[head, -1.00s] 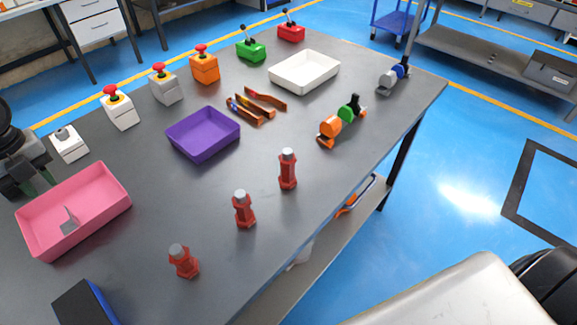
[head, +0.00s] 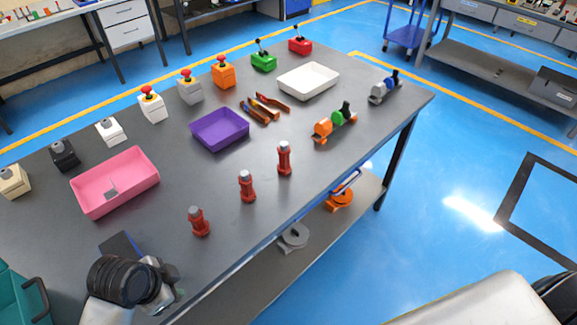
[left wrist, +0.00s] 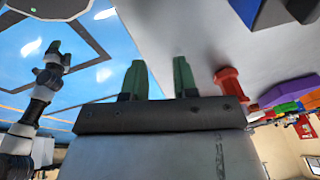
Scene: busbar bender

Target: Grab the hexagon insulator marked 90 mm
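Three red insulators with grey tops stand upright in a slanting row near the table's front edge: a near one (head: 199,221), a middle one (head: 247,186) and a far one (head: 284,158). Their size marks are too small to read. My left gripper (head: 168,287) is at the table's lower left edge, left of and below the near insulator, apart from it. In the left wrist view its green fingers (left wrist: 158,80) are spread with nothing between them; a red insulator (left wrist: 230,85) stands to their right. My right gripper (left wrist: 55,47) seems to show small at the left there, its opening unclear.
A dark blue-edged box (head: 118,246) sits beside my left wrist, partly hidden. Pink (head: 120,199), purple (head: 220,141) and white (head: 308,92) trays lie farther back. Orange-handled tools (head: 262,110) and orange-green parts (head: 325,128) lie beyond the insulators. Table around the insulators is clear.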

